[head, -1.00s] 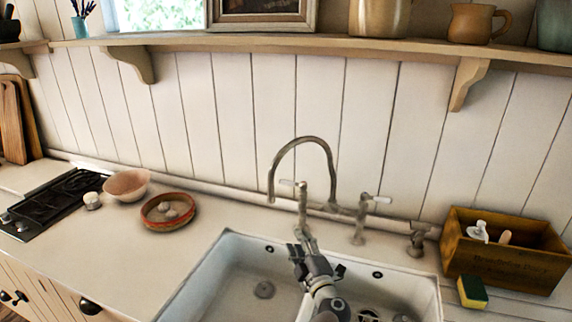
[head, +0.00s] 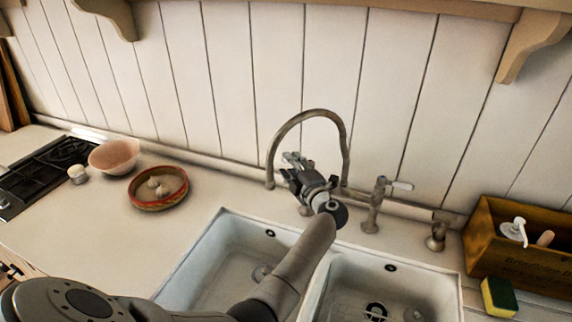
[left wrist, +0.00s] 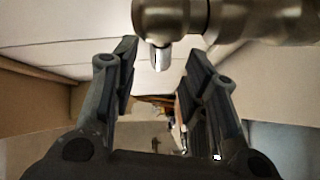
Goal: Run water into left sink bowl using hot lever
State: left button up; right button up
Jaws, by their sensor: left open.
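The metal tap has a tall arched spout (head: 312,115) behind the sink. Its right lever (head: 400,185) has a white handle pointing right. The left lever is hidden behind my left gripper (head: 294,162) in the head view. That gripper is at the tap's left side, below the arch. In the left wrist view my left gripper (left wrist: 162,85) is open, and a metal tap part (left wrist: 175,15) with a small pale-tipped piece (left wrist: 161,57) shows beyond and between its fingertips. I cannot tell whether they touch. The left sink bowl (head: 208,275) shows no running water. My right gripper is not seen.
The right bowl (head: 350,285) holds dark items. A wooden box (head: 525,260) and a yellow-green sponge (head: 497,295) are at the right. A red dish (head: 158,204), a pink bowl (head: 114,157) and a hob (head: 45,175) are at the left. The counter in front of the dish is clear.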

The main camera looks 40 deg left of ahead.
pick_arm(q)
jog(key=x, duration=0.2)
jog(key=b+x, duration=0.1)
jog(key=shift+w+a+f, duration=0.25)
jog(key=shift+w+a, duration=0.05)
jog(key=shift+a+r, duration=0.1)
jog(key=shift+r, duration=0.05)
jog(key=shift+w+a, duration=0.1)
jog(key=shift+c, duration=0.5)
jog(key=c, duration=0.7)
grip_shut()
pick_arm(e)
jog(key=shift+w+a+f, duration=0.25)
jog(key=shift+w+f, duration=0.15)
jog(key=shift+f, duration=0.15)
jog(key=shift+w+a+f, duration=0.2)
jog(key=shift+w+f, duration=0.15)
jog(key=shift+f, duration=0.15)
